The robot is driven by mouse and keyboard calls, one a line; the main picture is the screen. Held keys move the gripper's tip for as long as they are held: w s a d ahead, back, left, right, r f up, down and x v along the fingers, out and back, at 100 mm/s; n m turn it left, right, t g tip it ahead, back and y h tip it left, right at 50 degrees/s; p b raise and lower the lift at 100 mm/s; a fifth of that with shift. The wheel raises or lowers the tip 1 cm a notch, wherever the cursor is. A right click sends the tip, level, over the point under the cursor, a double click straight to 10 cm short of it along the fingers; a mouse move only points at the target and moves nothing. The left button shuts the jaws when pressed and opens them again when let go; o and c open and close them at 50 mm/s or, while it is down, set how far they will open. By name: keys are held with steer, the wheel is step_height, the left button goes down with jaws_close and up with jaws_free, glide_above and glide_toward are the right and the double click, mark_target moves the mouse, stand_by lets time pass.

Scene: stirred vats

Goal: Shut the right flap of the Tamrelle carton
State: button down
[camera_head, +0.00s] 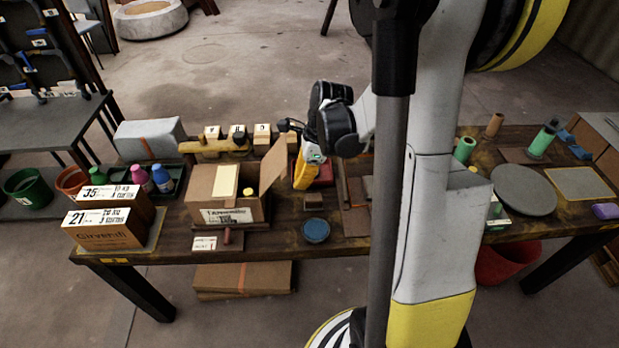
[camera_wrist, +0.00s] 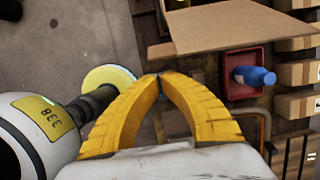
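The Tamrelle carton (camera_head: 235,214) stands on the near left part of the table, its top at least partly open.
A red tray (camera_head: 322,174) is right of my gripper; the wrist view shows a blue bottle (camera_wrist: 255,76) in a red tray (camera_wrist: 240,92). A blue round item (camera_head: 316,230) lies in front. Girvenifl cartons (camera_head: 105,236) stand left. A wooden rack (camera_head: 212,147) is behind.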

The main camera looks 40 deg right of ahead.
steer(key=shift+w+a+r, duration=0.4)
steer(key=shift+a+r, duration=0.3)
